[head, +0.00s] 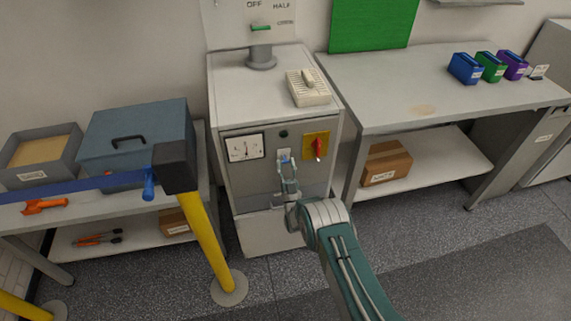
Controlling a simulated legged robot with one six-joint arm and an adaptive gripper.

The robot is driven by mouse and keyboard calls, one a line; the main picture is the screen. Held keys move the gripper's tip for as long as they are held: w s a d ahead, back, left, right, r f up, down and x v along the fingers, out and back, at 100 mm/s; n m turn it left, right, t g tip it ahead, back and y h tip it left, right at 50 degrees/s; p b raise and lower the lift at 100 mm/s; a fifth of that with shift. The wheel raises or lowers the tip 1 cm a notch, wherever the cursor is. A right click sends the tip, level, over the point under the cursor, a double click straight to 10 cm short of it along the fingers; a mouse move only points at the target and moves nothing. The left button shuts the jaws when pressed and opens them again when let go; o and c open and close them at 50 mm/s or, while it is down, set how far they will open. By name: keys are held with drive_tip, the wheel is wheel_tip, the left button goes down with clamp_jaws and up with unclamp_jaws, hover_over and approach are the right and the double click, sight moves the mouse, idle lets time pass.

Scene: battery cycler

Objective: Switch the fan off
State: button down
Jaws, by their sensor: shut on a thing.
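A grey cabinet (268,201) stands in the middle of the head view. Its front carries a dial gauge (244,148), a small dark round knob or lamp (283,133), and a red rotary switch (318,147) on a yellow plate. Between gauge and red switch is a small pale switch (284,154). My gripper (287,164) is in front of it, shut on it, with the fingers covering its lower part. Its exact position cannot be told. A green handle (260,28) stands on top, before a panel marked OFF and HALF. No fan can be clearly identified.
A vented pale box (309,88) sits on the cabinet top. A yellow post (207,240) with a blue belt stands close at left. Benches flank the cabinet; the right one (415,85) holds coloured bins (465,69). The left one holds a blue-grey case (138,135). Open floor lies in front.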

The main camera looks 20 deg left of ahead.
drive_tip(key=shift+f+t+y, duration=0.3)
drive_tip(key=shift+t+y, duration=0.1)
drive_tip(key=shift+y, duration=0.2)
drive_tip(key=shift+f+t, duration=0.15)
drive_tip(key=shift+t, duration=0.25)
drive_tip(key=shift+c, duration=1.3)
unclamp_jaws()
drive_tip(key=v, duration=0.7)
drive_tip(key=shift+f, duration=0.2)
drive_tip(key=shift+s, duration=0.1)
